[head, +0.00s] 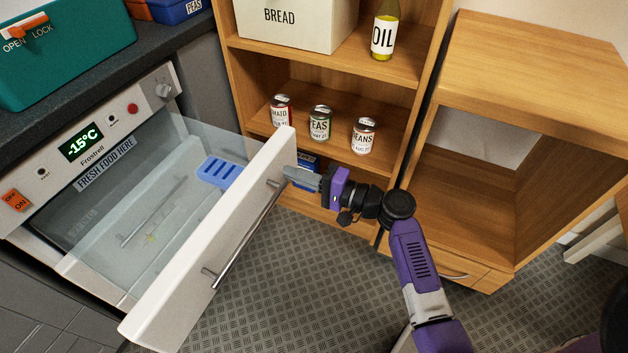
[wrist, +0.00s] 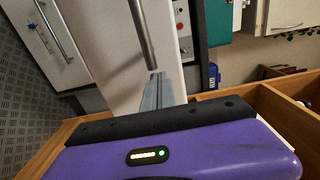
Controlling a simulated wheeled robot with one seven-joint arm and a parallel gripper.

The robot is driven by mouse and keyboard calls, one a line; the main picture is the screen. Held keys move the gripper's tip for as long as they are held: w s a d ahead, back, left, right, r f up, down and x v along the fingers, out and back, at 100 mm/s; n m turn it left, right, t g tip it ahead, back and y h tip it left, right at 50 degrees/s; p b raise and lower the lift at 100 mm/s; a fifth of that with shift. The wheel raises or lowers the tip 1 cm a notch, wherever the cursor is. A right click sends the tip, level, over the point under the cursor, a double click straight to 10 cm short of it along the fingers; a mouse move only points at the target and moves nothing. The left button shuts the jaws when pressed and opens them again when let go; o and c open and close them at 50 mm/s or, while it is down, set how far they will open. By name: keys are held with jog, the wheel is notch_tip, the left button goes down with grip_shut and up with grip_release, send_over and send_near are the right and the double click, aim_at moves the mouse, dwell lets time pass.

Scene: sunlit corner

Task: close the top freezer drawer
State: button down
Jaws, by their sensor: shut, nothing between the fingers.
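The top freezer drawer (head: 173,288) is pulled well out of the white freezer (head: 118,117) on the left in the head view. It has a white front, clear sides and a metal bar handle (head: 243,236). A blue slotted tray (head: 220,172) shows inside it. My gripper (head: 287,172) is shut and empty, its fingertips at the outer face of the drawer front near the handle's far end. In the wrist view the shut fingers (wrist: 157,92) point at the white drawer front (wrist: 115,40), just below the end of the handle (wrist: 141,33). I cannot tell whether they touch it.
A wooden shelf (head: 262,125) with several cans, a BREAD box (head: 296,22) and an oil bottle (head: 385,30) stands close behind my gripper. An open wooden cabinet (head: 545,55) is on the right. The grey floor (head: 300,290) before the drawer is clear.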

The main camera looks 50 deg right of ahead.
jog(key=shift+x, duration=1.05)
